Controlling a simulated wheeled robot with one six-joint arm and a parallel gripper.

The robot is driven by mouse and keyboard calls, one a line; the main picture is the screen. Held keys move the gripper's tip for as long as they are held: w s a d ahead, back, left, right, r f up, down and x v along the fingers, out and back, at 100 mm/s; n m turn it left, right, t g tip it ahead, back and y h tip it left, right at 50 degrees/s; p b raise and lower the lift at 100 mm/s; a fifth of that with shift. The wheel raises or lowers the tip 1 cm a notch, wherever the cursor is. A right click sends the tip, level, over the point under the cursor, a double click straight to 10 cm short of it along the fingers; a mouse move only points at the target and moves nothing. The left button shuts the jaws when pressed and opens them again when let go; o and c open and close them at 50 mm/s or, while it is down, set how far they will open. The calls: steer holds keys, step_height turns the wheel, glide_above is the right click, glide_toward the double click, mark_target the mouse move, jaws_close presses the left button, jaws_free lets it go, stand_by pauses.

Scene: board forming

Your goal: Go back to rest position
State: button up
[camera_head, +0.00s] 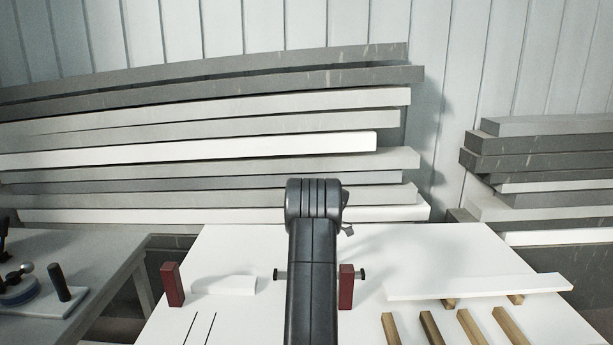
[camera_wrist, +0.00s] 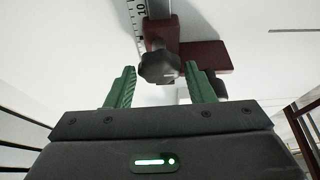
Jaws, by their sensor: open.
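My gripper (camera_wrist: 160,88) shows in the wrist view with its two green fingers apart and nothing held between them. A black knob (camera_wrist: 160,66) on a dark red clamp (camera_wrist: 205,54) lies beyond the fingertips, in line with the gap. I cannot tell how far it is from the fingers. In the head view my dark arm rises in the middle and hides the gripper. Two dark red blocks, a left one (camera_head: 172,284) and a right one (camera_head: 346,287), stand on the white table (camera_head: 225,240) on either side of my arm.
A small white piece (camera_head: 224,285) lies at the left. A side bench (camera_head: 95,250) with tools stands further left. Stacked boards (camera_head: 210,150) line the back wall.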

steer(key=v, duration=1.4)
steer(key=x, duration=1.3)
steer(key=shift+a+f, duration=0.15)
steer(key=shift+f, duration=0.4)
steer(key=shift+s+r+m+t+b, duration=0.15)
steer(key=shift+m+t+b, duration=0.2)
steer(key=shift+m, duration=0.75)
steer(key=m, duration=0.1)
steer(key=m+t, duration=0.1)
steer(key=m, duration=0.1)
steer(key=shift+a+t+h, duration=0.15)
steer(key=shift+t+h, duration=0.1)
steer(key=shift+h, duration=0.05)
steer(key=m+t+h+p, duration=0.1)
steer(key=m, duration=0.4)
steer(key=shift+s, duration=0.15)
steer(key=shift+a+m+t+h+p, duration=0.1)
steer(key=shift+m+t+h+p, duration=0.35)
steer(key=shift+m, duration=0.9)
steer(key=shift+a+m+t+h+p, duration=0.15)
steer(key=shift+m+h, duration=0.5)
steer(key=shift+m, duration=0.7)
steer(key=shift+m+h+b, duration=0.6)
steer(key=shift+m+h, duration=0.3)
steer(key=shift+m, duration=1.6)
